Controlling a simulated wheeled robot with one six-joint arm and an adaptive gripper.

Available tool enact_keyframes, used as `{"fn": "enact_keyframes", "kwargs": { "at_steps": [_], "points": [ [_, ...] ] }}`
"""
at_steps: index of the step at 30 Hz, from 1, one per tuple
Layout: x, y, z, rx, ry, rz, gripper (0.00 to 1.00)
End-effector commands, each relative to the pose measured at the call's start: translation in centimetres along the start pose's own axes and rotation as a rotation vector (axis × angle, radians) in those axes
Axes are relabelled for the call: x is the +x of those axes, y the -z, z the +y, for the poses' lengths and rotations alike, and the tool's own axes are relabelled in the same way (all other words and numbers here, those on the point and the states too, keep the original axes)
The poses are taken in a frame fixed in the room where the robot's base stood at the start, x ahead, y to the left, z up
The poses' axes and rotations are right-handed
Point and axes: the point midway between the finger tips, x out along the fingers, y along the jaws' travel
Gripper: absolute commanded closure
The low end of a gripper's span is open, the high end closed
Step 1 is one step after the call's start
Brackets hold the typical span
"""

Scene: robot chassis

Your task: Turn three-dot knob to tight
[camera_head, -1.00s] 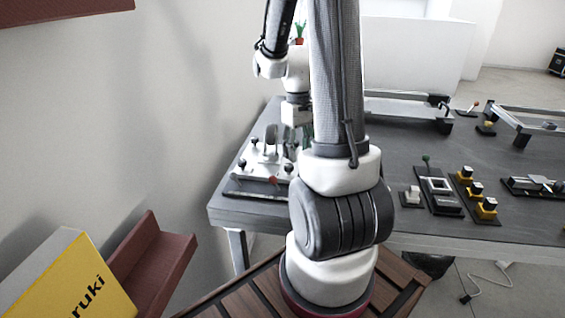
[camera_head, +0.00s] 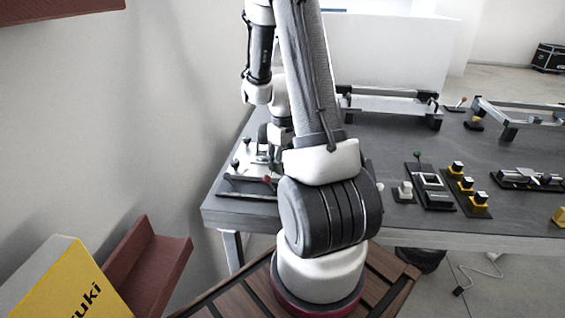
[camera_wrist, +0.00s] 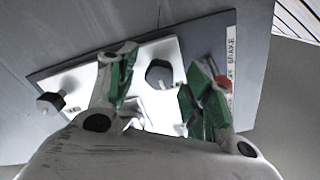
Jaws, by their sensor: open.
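In the wrist view a dark round knob (camera_wrist: 158,73) stands on a white control panel (camera_wrist: 85,78), between and beyond the fingers of my gripper (camera_wrist: 163,88). The green-padded fingers are apart, with nothing held. A second black knob (camera_wrist: 50,102) is at the panel's left. A red knob (camera_wrist: 222,82) is partly hidden behind the right finger. No dots can be made out on any knob. In the head view my gripper (camera_head: 272,140) is over the panel (camera_head: 243,178) at the table's left end, partly hidden by my arm.
A label strip (camera_wrist: 231,60) ending in "BRAKE" runs along the panel's right edge. The grey table (camera_head: 340,135) carries several yellow-and-black switches (camera_head: 463,186), a black device (camera_head: 433,190) and metal frames (camera_head: 390,105). A wall stands close to the left.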

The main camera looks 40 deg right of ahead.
Motion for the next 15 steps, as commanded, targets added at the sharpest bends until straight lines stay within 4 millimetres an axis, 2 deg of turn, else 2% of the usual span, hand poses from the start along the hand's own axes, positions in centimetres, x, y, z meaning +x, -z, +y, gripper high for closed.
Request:
{"fn": "enact_keyframes", "kwargs": {
  "at_steps": [8,15],
  "points": [
    [0.27,0.01,0.00,0.000,0.000,0.000,0.49],
    [0.25,0.01,0.00,0.000,0.000,0.000,0.91]
  ]
}}
